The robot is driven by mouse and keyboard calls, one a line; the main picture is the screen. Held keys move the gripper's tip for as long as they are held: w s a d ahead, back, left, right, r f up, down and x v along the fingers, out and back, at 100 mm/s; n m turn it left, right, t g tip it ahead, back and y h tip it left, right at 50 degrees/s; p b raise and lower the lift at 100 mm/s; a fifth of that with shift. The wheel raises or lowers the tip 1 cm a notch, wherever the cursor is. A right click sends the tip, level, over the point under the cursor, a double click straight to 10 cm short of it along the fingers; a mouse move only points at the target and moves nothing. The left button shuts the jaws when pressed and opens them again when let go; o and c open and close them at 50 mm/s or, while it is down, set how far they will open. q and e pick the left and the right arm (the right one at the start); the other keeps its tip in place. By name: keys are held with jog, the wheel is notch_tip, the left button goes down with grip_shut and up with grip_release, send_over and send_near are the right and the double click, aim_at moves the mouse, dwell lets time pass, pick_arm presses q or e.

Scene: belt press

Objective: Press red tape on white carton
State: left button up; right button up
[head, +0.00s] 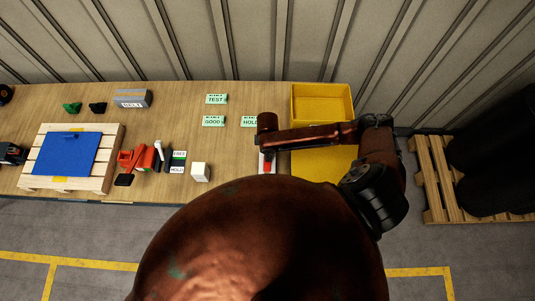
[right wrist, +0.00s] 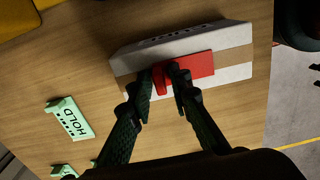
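The white carton (right wrist: 235,72) lies on the wooden table with a tan strip along its top. The red tape (right wrist: 200,66) lies across this strip. In the head view my right arm hides most of the carton (head: 262,167), and a bit of red tape (head: 267,167) shows. My right gripper (right wrist: 164,76) is over the carton in the right wrist view. Its fingers are close together, with a red end of the tape between the tips. Whether the tape is fully flat there I cannot tell. My left gripper is not in view.
Yellow bins (head: 322,104) stand right of the carton. Green signs, including HOLD (right wrist: 69,118), stand nearby. A white cube (head: 200,172), red tools (head: 138,158) and a pallet with a blue sheet (head: 66,153) are to the left. Bare table lies between.

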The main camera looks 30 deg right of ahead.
jog(key=shift+o, duration=1)
jog(key=shift+r, duration=0.1)
notch_tip(320, 180, up, 12)
notch_tip(320, 180, up, 7)
jog(key=p, duration=0.1)
jog(key=shift+p, duration=0.4)
dwell(0.7)
jog(key=shift+w+d+r, duration=0.6)
jog(key=shift+w+r, duration=0.1)
jog(key=shift+w, duration=0.15)
jog(key=shift+w+d+r, duration=0.55)
jog(key=shift+w+r, duration=0.15)
jog(key=shift+w, duration=0.15)
